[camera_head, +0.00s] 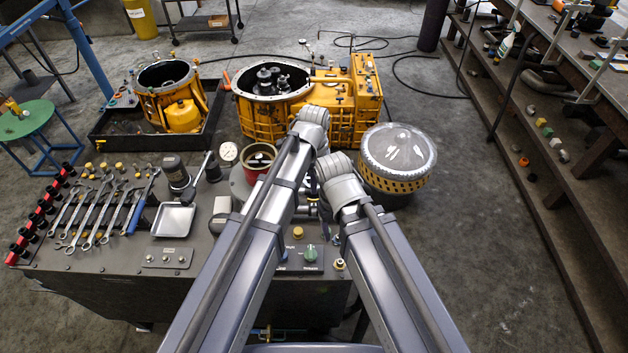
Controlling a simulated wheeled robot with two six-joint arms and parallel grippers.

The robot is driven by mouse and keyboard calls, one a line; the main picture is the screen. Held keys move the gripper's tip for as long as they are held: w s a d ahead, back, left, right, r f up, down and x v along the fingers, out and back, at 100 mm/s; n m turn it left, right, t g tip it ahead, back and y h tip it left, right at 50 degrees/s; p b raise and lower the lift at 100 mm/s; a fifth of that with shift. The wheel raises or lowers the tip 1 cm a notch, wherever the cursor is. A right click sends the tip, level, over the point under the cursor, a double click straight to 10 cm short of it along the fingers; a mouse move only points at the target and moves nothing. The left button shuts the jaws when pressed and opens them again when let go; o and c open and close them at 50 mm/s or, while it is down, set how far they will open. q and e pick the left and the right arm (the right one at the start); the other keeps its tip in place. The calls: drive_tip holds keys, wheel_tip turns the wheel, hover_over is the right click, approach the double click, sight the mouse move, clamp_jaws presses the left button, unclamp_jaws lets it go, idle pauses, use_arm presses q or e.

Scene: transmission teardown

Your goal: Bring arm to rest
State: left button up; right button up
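My two arms rise from the bottom edge of the head view, side by side, with their grey ribbed joints close together near the middle. My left arm (255,230) reaches up and right to a joint in front of the orange housing. My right arm (385,270) ends at a joint left of the round drum. Some dark arm parts show in the gap between the arms over the bench. My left gripper is mostly hidden there, and its fingers cannot be made out. My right gripper is hidden behind my arm. I see nothing held.
A dark bench (110,260) holds wrenches (100,215), a metal tray (173,220) and a control panel (305,258). Behind it are an orange transmission housing (262,118), a smaller orange housing (180,115) in a black tray, and a drum (398,150). Shelves line the right; floor before them is clear.

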use_arm(q)
drive_tip(key=shift+r, duration=0.4)
drive_tip(key=shift+f, duration=0.1)
drive_tip(key=s+a+n, duration=0.5)
drive_tip(key=a+n, duration=0.4)
drive_tip(key=s+a+n, duration=0.5)
drive_tip(key=a+n, duration=0.3)
drive_tip(key=n, duration=0.1)
drive_tip(key=s+d+f+m+y+b, duration=0.1)
drive_tip(key=s+d+f+m+b, duration=0.2)
drive_tip(key=d, duration=0.8)
wheel_tip(320, 180, down, 2)
drive_tip(key=s+b, duration=0.2)
drive_tip(key=shift+s+f+m+b, duration=0.25)
drive_tip(key=shift+s+m+b, duration=0.05)
drive_tip(key=shift+s, duration=0.05)
